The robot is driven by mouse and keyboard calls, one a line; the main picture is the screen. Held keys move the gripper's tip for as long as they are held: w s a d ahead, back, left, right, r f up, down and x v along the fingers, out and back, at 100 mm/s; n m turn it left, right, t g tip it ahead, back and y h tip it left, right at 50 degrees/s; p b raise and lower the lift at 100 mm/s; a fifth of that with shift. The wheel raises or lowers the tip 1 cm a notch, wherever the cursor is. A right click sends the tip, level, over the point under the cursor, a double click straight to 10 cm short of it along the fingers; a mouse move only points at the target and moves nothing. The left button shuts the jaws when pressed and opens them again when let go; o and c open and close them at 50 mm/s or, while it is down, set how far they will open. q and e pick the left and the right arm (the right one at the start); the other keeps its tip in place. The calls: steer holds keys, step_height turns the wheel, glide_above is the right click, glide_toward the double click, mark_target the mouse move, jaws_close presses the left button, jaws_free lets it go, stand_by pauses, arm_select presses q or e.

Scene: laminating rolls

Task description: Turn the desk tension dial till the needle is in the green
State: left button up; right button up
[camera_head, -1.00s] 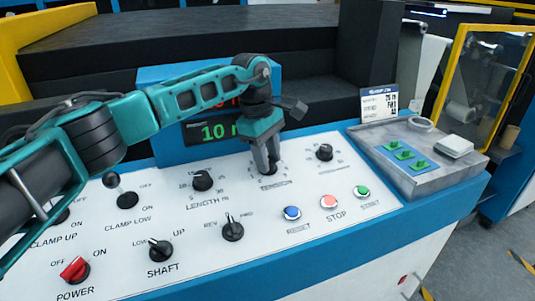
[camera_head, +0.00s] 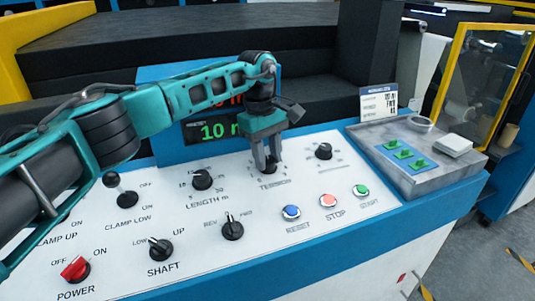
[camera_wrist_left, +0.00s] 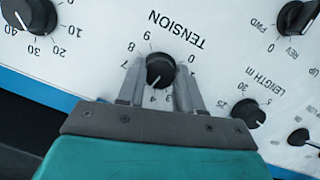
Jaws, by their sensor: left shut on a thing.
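The black tension dial (camera_head: 268,167) sits on the white sloped desk panel. My left gripper (camera_head: 267,166) reaches down over it from above and is shut on it. In the left wrist view the tension dial (camera_wrist_left: 160,70) lies between the two grey fingers (camera_wrist_left: 160,84), under the printed word TENSION. Its white pointer mark is toward the low numbers near 3 and 4. No needle or green zone can be made out; my left arm covers part of the display behind. My right gripper is not in view.
The length dial (camera_head: 202,180) is left of the tension dial and another black dial (camera_head: 324,152) is right. Reset (camera_head: 291,212), stop (camera_head: 328,201) and start (camera_head: 361,190) buttons are in front. A grey tray (camera_head: 440,175) with green pieces stands at right.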

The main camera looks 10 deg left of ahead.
arm_select(q)
steer(key=o, duration=1)
steer(key=shift+o, duration=0.2)
step_height(320, 180, up, 13)
steer(key=a, duration=0.1)
steer(key=shift+w+a, duration=0.25)
steer(key=shift+a, duration=0.05)
steer(key=shift+f, duration=0.15)
